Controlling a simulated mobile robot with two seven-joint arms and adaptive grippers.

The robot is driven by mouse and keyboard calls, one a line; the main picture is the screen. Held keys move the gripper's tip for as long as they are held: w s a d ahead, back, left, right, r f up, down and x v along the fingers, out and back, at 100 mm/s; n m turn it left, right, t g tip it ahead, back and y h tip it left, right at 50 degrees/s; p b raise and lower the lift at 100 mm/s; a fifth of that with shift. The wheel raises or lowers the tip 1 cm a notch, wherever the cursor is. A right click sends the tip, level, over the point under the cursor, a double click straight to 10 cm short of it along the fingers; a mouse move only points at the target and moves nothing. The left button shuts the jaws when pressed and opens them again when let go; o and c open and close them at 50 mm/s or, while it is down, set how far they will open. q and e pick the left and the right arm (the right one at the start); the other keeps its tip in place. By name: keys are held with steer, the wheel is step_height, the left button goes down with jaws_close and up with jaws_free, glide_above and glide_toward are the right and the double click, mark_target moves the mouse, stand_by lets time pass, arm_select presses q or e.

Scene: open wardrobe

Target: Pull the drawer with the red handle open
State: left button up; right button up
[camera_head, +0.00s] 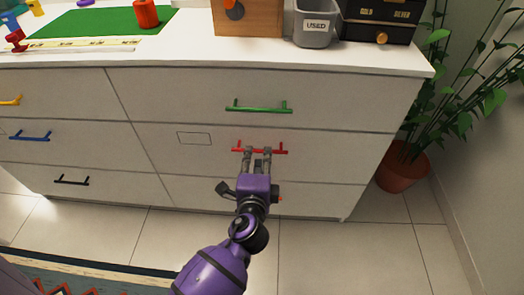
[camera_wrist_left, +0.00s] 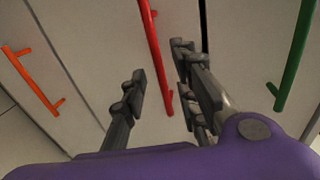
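The red handle (camera_head: 275,150) is a horizontal bar on the middle drawer (camera_head: 340,155) of the right column of a white dresser. That drawer looks flush with the dresser front. My left gripper (camera_head: 257,150) is at the red handle, reaching up from below. In the left wrist view its two fingers stand apart, and the red handle (camera_wrist_left: 150,40) runs through the gap between them. I cannot tell whether either finger touches the bar. My right gripper is not in view.
A green handle (camera_head: 258,107) sits on the drawer above. An orange handle (camera_wrist_left: 32,80) is on the drawer below, mostly hidden by my gripper in the head view. A potted plant (camera_head: 403,168) stands right of the dresser. Tiled floor (camera_head: 310,255) in front is clear.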

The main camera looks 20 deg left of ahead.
mark_target(259, 150)
arm_select(q)
steer(key=shift+b+x, duration=0.3)
steer(key=shift+x, duration=1.95)
steer(key=shift+f, duration=0.1)
jaws_close()
